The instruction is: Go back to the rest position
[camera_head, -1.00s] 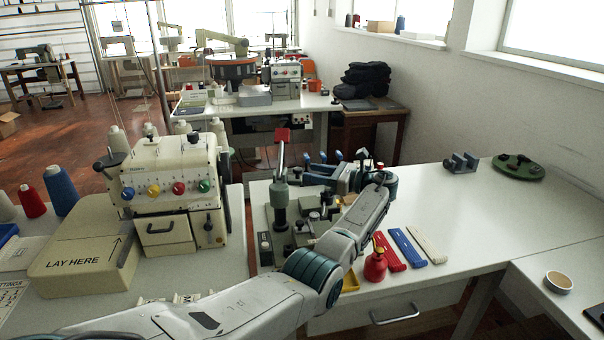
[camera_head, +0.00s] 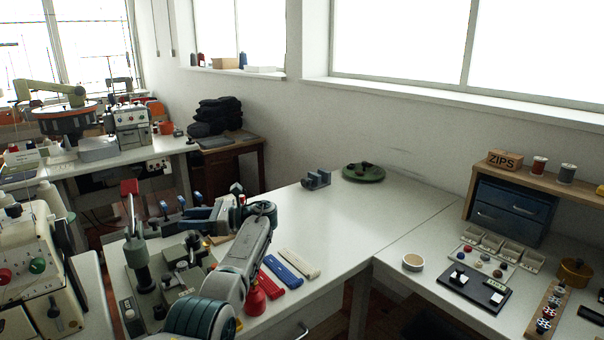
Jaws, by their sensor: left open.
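My left arm comes in from the bottom and reaches over the front table. Its gripper (camera_head: 172,222) is open, pointing left above the back of the buttonhole station (camera_head: 180,277). No object shows between its fingers, though they are small and partly lost among dark and blue parts behind. A green-grey post with a red top (camera_head: 130,187) stands just left of the fingers; I cannot tell whether they touch. My forearm hides part of the station's right side. My right gripper is not in view.
A red oil can (camera_head: 255,299) stands close beside my forearm. Red (camera_head: 281,272), blue (camera_head: 290,265) and cream (camera_head: 299,263) strips lie right of it. A cream machine (camera_head: 30,270) is at left. The table's middle right is clear; the right-hand table holds trays and a blue drawer box (camera_head: 512,211).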

